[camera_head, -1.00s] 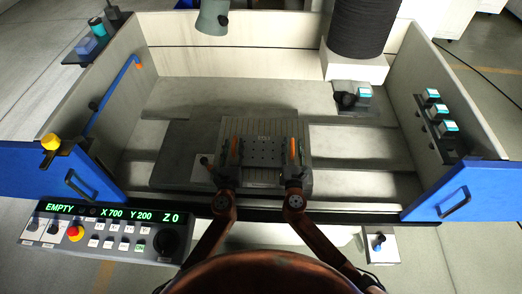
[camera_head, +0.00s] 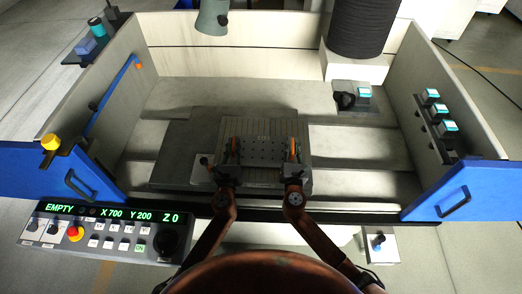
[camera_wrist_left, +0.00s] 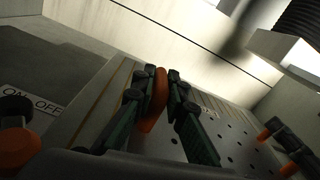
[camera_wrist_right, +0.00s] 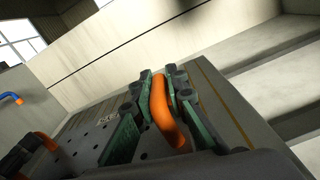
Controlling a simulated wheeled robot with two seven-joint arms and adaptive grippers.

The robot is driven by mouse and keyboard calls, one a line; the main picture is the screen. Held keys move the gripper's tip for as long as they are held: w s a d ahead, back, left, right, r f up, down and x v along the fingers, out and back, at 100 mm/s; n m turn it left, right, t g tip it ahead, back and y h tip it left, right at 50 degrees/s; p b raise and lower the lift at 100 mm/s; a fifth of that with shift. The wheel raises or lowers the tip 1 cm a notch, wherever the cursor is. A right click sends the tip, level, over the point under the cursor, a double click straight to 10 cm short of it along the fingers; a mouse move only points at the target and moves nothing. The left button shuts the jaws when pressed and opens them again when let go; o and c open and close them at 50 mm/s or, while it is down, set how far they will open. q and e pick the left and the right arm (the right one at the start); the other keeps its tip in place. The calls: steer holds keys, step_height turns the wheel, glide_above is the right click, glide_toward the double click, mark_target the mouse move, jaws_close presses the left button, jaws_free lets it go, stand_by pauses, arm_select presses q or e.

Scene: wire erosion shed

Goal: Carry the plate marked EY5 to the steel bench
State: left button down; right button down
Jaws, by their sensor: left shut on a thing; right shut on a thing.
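The drilled grey plate (camera_head: 264,149) lies flat on the slotted table (camera_head: 263,126) inside the machine tank, between my two grippers. It has an orange handle at each end. Its marking is too small to read in the head view. My left gripper (camera_head: 233,155) is shut on the left handle, whose orange bar shows between the fingers in the left wrist view (camera_wrist_left: 155,105). My right gripper (camera_head: 292,156) is shut on the right handle, which shows between the fingers in the right wrist view (camera_wrist_right: 163,108). The steel bench cannot be made out.
Blue doors stand at the left (camera_head: 62,178) and right (camera_head: 456,195). A control panel (camera_head: 105,232) reading EMPTY, X 700 Y 200 Z 0 sits at front left. An ON/OFF switch (camera_wrist_left: 22,120) stands left of the plate. A black bellows column (camera_head: 365,28) is behind.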

arm_select(q)
steer(key=shift+a, duration=0.1)
stand_by(0.6)
